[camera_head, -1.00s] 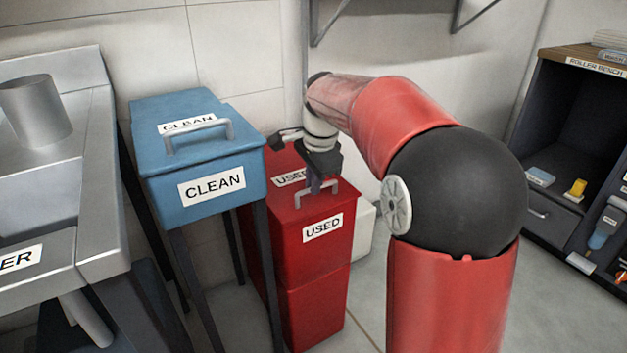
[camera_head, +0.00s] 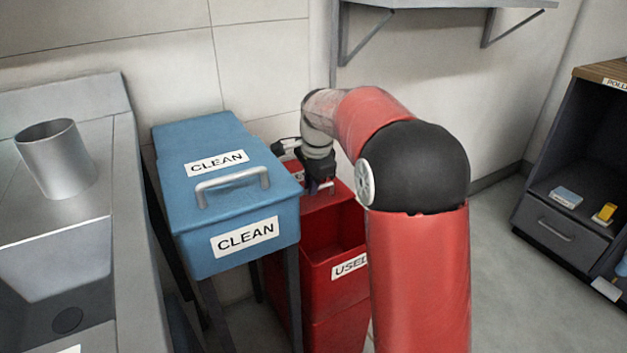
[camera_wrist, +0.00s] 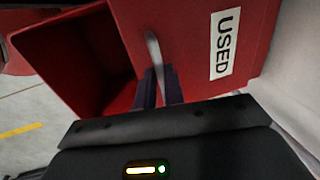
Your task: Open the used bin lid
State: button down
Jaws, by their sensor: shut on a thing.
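The red used bin (camera_head: 341,282) stands right of the blue clean bin, with a USED label on its front. Its red lid (camera_head: 318,202) is slid back, so the front part of the bin is open and its dark inside shows. In the wrist view the lid (camera_wrist: 190,30) carries a USED label and a grey bar handle (camera_wrist: 154,52). My gripper (camera_head: 322,186) is at the lid's handle. In the wrist view my gripper's two dark fingers (camera_wrist: 161,86) are shut on that handle. My arm hides part of the bin's right side in the head view.
The blue clean bin (camera_head: 236,205) stands close on the left, its lid closed. A steel sink counter with a metal cylinder (camera_head: 56,160) is at the far left. A wall shelf (camera_head: 440,3) hangs above. A dark bench (camera_head: 575,150) stands at the right, with clear floor before it.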

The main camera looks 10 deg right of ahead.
jog(key=shift+w+a, duration=0.1)
jog(key=shift+w, duration=0.25)
jog(key=c, duration=1.5)
grip_release()
jog(key=shift+r, duration=0.1)
jog(key=r, duration=0.2)
jog(key=s+r, duration=0.1)
jog(key=r, duration=0.4)
jog(key=shift+s+d+r, duration=0.25)
jog(key=shift+s, duration=0.05)
